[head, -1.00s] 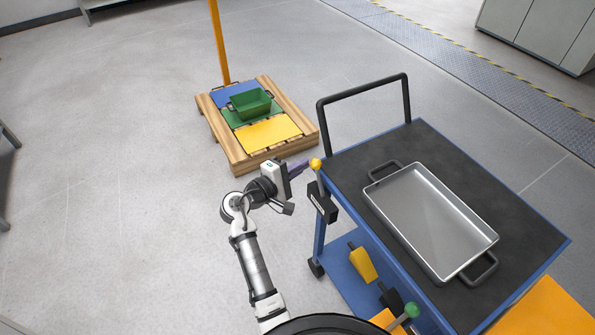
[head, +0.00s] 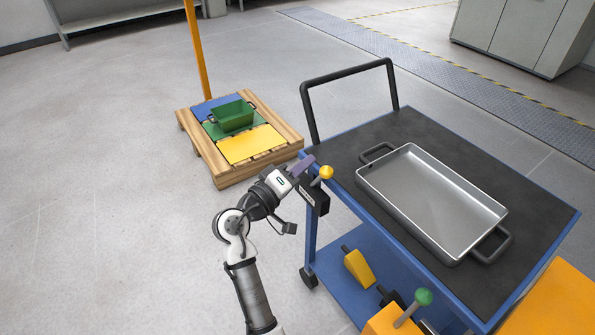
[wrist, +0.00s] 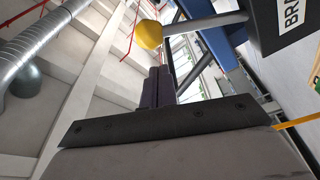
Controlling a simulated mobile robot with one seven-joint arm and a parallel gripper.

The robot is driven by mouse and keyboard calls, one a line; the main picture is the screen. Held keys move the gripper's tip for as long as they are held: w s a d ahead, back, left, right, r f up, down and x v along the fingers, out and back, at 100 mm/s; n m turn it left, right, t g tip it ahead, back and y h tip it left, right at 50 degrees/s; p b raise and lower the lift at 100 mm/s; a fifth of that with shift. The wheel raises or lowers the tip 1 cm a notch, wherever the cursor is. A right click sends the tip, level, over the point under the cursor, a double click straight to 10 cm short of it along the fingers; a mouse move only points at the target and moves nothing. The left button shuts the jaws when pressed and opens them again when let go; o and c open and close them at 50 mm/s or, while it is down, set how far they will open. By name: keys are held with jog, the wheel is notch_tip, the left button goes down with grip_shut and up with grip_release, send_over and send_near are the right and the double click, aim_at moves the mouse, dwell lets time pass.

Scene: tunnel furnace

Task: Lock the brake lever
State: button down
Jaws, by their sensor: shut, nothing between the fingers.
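The brake lever (head: 326,173) has a yellow ball knob on a short pale stem. It rises from a dark labelled box (head: 314,196) on the blue cart's near left corner and leans to the right in the head view. My gripper (head: 304,165) is shut and empty, its dark fingers just left of the knob. In the wrist view, the shut fingers (wrist: 159,87) point toward the yellow knob (wrist: 149,34), which sits just beyond their tips; the stem runs right from it to the box (wrist: 287,24). I cannot tell whether fingers and lever touch.
The cart's dark top (head: 420,130) carries a metal tray (head: 430,195). A black push handle (head: 350,78) stands at its far left end. A green-knobbed lever (head: 423,297) is at lower right. A pallet (head: 235,178) with a green bin (head: 232,116) stands behind. Floor at left is clear.

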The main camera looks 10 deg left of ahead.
jog(key=shift+s+d+f+m+b, duration=0.3)
jog(key=shift+s+d+m+b, duration=0.2)
jog(key=shift+s+d+b, duration=0.25)
jog(key=shift+r, duration=0.15)
